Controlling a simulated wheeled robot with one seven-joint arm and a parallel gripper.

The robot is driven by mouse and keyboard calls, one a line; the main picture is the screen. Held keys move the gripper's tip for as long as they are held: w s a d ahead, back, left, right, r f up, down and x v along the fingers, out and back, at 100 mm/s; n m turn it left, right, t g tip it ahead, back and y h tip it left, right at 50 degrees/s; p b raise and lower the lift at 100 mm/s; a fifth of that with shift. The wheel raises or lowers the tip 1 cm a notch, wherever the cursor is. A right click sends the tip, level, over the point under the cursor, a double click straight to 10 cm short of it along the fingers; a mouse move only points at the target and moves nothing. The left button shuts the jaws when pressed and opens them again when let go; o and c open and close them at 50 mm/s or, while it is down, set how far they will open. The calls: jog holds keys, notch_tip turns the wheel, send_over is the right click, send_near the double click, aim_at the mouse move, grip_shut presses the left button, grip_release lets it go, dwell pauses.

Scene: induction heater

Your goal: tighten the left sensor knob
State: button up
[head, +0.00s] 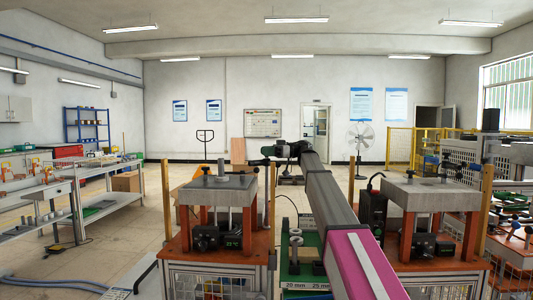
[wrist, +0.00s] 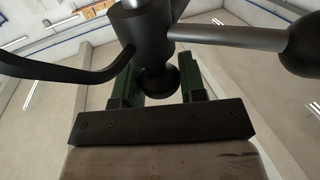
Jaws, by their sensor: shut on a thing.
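In the wrist view a black rounded knob (wrist: 158,82) sits between the two green-padded fingers of my gripper (wrist: 158,90). The gripper is shut on this knob. A black curved cable or arm (wrist: 70,72) passes on the left. In the head view my gripper (head: 266,162) is small and dark, at the upper right corner of the left heater station (head: 205,188). The knob is too small to tell there.
A similar right station (head: 435,195) stands beyond my arm. Between the stations is a green board (head: 303,268) with grey rings and labels. A grey workbench (head: 115,172) is at left. The floor behind is mostly clear.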

dwell(0.4)
jog(key=o, duration=0.9)
jog(key=v, duration=1.1)
